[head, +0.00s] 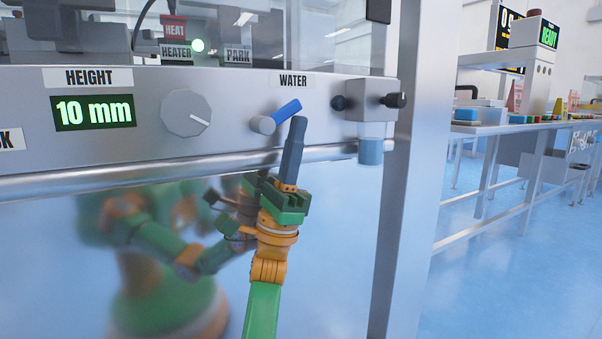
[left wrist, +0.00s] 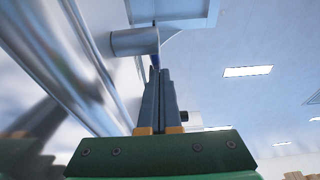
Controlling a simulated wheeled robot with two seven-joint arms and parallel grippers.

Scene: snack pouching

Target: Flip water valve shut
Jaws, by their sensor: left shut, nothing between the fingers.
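The water valve has a silver hub (head: 263,125) and a blue lever (head: 286,111) on the machine's front panel, under the WATER label (head: 293,81). The lever points up and to the right from the hub. My left gripper (head: 299,121) is shut and empty, pointing up, with its tips just right of and below the lever. I cannot tell whether they touch it. In the left wrist view the shut fingers (left wrist: 158,75) reach up beside the silver hub (left wrist: 134,42), with only a sliver of blue showing behind the tips. My right gripper is not in view.
A grey regulator block (head: 371,101) with black knobs and a blue bowl (head: 370,151) sits right of the valve. A round dial (head: 186,113) is to the left. A metal rail (head: 150,175) runs below the panel. Open floor (head: 480,290) lies to the right.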

